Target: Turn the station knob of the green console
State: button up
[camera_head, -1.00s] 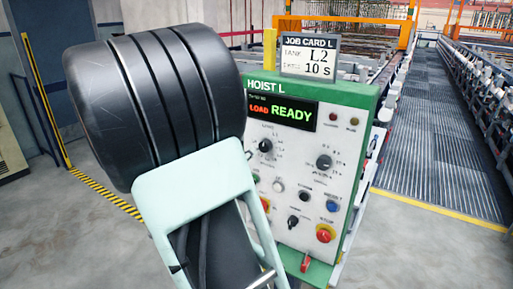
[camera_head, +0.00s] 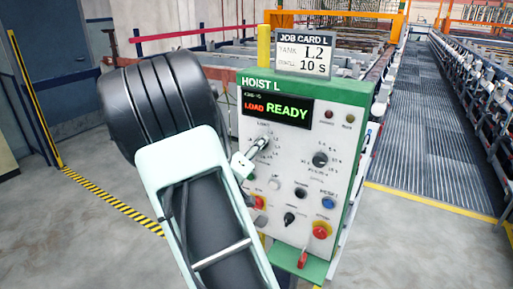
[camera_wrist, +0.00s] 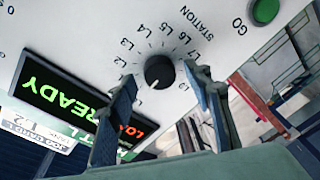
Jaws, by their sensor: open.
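The green-edged console (camera_head: 300,85), marked HOIST L, stands in front of me. Its display (camera_head: 277,110) reads LOAD READY. In the wrist view the black station knob (camera_wrist: 159,70) sits inside an arc of marks, with L2 to L7 readable. A small white mark shows on the knob's lower edge in that picture. My gripper (camera_wrist: 160,76) is open, one finger on each side of the knob in the picture; I cannot tell whether they touch it.
A job card (camera_head: 304,54) above the console reads TANK L2, 10 S. A second dial (camera_head: 320,159), a blue button (camera_head: 328,203) and a red knob on yellow (camera_head: 321,231) are on the panel. The green GO button (camera_wrist: 265,10) is near the station dial.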

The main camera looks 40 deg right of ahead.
jog(key=shift+d, duration=0.2)
jog(key=c, duration=1.1)
jog(key=shift+c, duration=0.2)
